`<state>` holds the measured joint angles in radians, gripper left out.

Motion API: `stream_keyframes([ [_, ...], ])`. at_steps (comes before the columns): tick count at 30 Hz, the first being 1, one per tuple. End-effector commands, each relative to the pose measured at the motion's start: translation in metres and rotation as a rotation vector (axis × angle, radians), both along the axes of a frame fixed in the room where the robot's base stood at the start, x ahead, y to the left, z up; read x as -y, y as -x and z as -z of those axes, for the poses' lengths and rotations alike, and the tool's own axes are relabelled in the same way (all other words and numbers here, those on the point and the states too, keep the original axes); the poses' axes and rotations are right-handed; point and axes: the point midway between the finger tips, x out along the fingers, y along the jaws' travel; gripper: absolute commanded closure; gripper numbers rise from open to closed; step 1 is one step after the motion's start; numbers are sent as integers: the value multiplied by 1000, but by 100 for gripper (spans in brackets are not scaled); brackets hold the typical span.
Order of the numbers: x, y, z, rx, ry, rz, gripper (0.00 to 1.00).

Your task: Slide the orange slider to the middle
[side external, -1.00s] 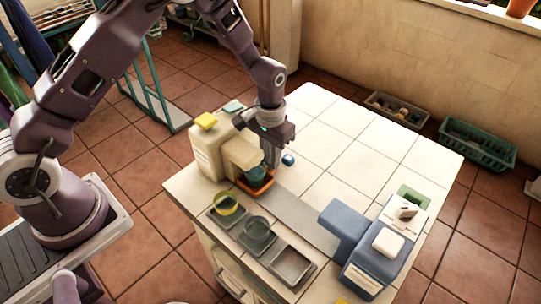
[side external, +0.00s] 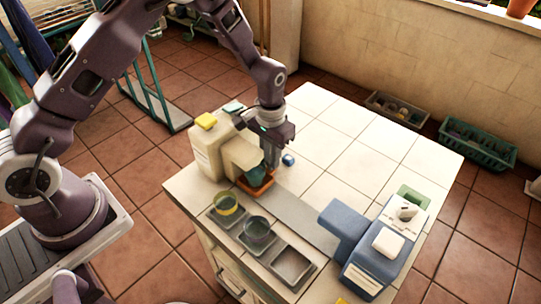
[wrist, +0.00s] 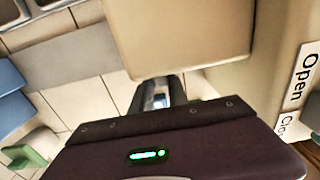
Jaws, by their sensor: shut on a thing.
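The orange slider (side external: 258,187) sits at the left end of the grey track (side external: 305,216), under the spout of the cream dispenser. A teal cup (side external: 247,180) stands on it, mostly hidden by my gripper and the spout. My gripper (side external: 271,170) points down at the slider's right edge, close beside the cup. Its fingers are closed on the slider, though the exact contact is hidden. In the wrist view the fingers (wrist: 160,98) show only partly, past the spout block, and the slider cannot be seen.
The cream dispenser (side external: 206,152) stands close on the left. A blue machine (side external: 375,247) stands at the track's right end. The track between is clear.

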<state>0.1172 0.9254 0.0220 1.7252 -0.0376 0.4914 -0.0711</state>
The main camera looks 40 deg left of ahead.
Motion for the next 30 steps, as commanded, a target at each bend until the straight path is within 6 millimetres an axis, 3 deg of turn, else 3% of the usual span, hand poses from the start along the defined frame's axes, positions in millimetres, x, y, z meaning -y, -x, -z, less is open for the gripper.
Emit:
stream_keyframes([
  [4, 0, 0, -1, 0, -1, 0, 100],
  [7, 12, 0, 0, 0, -1, 4, 100],
  [18, 99, -1, 0, 2, 1, 4, 100],
  [22, 110, 0, -1, 1, 1, 1, 100],
  [30, 111, 0, -1, 1, 1, 0, 100],
])
